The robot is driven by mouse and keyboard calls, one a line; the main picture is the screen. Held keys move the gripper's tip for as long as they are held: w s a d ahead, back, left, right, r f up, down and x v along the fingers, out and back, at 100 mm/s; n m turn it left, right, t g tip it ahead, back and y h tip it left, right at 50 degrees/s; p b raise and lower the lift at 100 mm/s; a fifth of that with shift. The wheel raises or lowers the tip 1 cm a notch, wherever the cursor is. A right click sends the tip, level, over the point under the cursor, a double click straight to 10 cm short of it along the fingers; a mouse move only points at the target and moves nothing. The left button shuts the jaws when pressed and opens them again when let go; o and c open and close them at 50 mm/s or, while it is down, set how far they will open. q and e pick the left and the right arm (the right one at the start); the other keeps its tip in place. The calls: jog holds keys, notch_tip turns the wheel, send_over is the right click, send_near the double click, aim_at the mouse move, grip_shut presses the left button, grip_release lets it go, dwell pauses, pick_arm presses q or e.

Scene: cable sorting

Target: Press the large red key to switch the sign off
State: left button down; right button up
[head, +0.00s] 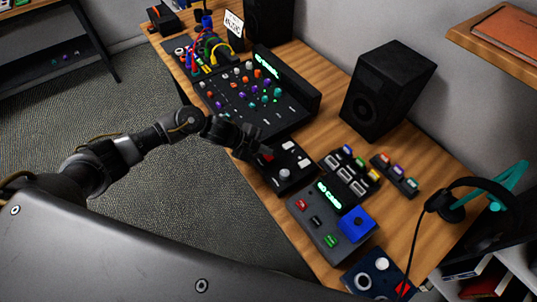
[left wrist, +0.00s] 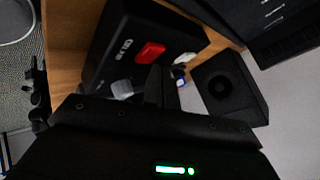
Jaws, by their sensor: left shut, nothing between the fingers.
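A large red key (left wrist: 150,53) lies on a black box in the left wrist view. In the head view the red key (head: 267,156) shows partly behind my gripper, on a small black box (head: 290,180) with white keys and a pale round knob. My left gripper (head: 252,140) is shut and empty, just above the box's far left part, close to the red key. In the left wrist view its fingers (left wrist: 162,88) stand beside the red key; contact cannot be told. Which lit panel is the sign is unclear. My right gripper is out of view.
A mixer (head: 245,105) with a green display lies behind the gripper. A black speaker (head: 385,90) stands to the right. A grey box (head: 322,235) with lit green text and a blue button is nearer. A headset (head: 452,208) is at the right. The desk's left edge is close.

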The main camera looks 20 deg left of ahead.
aim_at(265, 157)
pick_arm(q)
jog(key=shift+r+p, duration=2.75)
jog(key=shift+r, duration=0.3)
